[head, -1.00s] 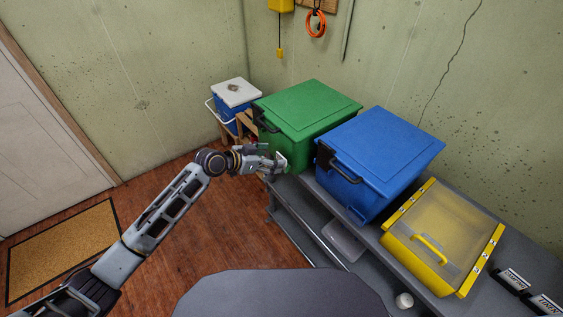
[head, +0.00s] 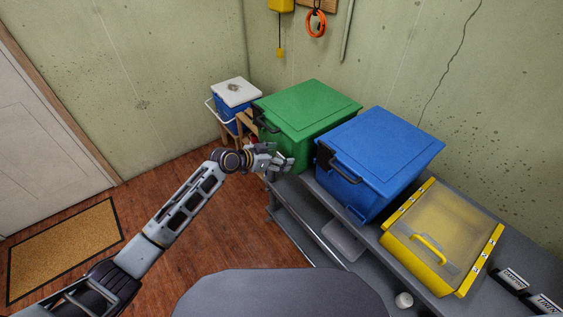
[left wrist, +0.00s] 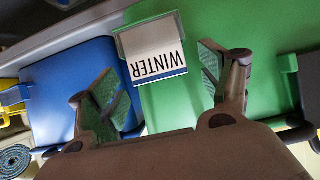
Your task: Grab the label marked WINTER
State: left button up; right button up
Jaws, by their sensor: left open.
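The WINTER label (left wrist: 158,62) is a white card with a blue stripe, in a grey holder on the front of the green bin (left wrist: 230,28). In the left wrist view its print is upside down. My left gripper (left wrist: 163,85) is open and empty, one finger on each side of the label; I cannot tell whether either touches it. In the head view the left gripper (head: 284,162) is at the lower front of the green bin (head: 305,115), and I cannot make out the label there. My right gripper is not in view.
A blue bin (head: 375,155) and a yellow bin with a clear lid (head: 445,235) stand right of the green one on the grey shelf unit. Two dark label stands (head: 514,280) are at the far right. A blue-and-white cooler (head: 235,95) stands behind.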

pick_arm(q)
jog(key=c, duration=0.9)
jog(key=shift+c, duration=0.3)
jog(key=shift+r, duration=0.1)
jog(key=shift+r, duration=1.7)
jog(key=shift+s+a+f, duration=0.1)
jog(key=shift+s+a, duration=0.1)
jog(key=shift+a, duration=0.1)
jog(key=s+a+b, duration=0.1)
jog(key=s+a, duration=0.9)
jog(key=a, duration=0.4)
jog(key=shift+b, duration=0.35)
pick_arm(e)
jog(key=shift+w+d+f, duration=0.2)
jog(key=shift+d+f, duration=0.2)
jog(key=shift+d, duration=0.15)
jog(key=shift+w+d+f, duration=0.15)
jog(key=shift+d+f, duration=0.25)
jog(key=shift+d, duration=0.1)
